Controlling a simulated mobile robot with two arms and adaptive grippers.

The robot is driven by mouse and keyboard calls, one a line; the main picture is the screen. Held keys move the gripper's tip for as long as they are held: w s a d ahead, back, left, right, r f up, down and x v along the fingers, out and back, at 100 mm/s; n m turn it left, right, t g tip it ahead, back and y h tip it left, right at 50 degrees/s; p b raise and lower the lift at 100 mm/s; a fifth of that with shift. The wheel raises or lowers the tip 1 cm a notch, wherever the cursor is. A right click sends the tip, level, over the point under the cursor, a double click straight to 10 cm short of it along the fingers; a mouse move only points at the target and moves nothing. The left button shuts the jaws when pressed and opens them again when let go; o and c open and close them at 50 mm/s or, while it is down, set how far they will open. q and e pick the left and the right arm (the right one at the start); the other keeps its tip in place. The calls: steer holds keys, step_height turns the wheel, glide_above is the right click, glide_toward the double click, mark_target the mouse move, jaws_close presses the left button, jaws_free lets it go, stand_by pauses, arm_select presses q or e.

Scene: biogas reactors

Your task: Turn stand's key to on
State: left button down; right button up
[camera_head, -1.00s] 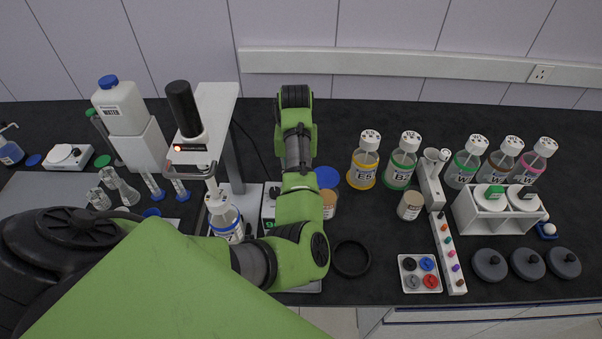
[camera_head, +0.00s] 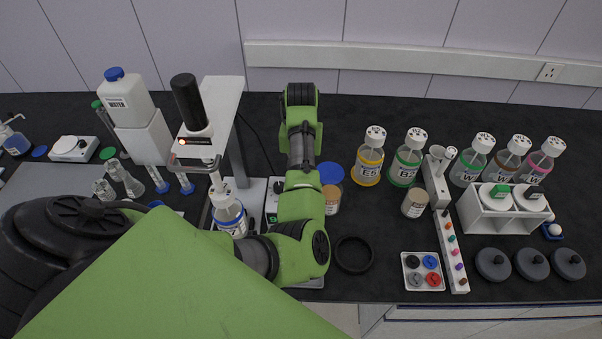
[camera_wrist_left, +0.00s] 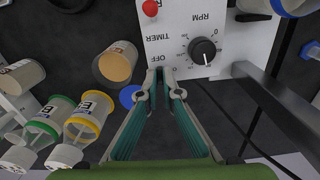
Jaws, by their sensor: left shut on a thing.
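The stand (camera_head: 220,105) is white, with a black motor on top and a small orange light, left of centre in the head view. Its white control panel (camera_wrist_left: 240,30) shows upside down in the left wrist view, with a black RPM dial (camera_wrist_left: 203,50), a red knob (camera_wrist_left: 150,8) and the words TIMER and OFF. My left gripper (camera_wrist_left: 167,88) has its fingertips together at the panel edge beside the OFF mark, shut on the key, which the fingertips hide almost wholly. In the head view my arm covers this gripper. My right gripper is not in view.
A bottle (camera_head: 229,215) stands under the stirrer. A dark post (camera_wrist_left: 285,105) rises beside my gripper. More bottles and racks fill the right side.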

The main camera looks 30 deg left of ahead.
arm_select(q)
steer(key=m, duration=1)
steer(key=shift+a, duration=0.1)
steer(key=m, duration=0.3)
steer(key=shift+m, duration=2.1)
steer(key=c, duration=2.2)
jaws_free()
steer(key=shift+c, duration=0.2)
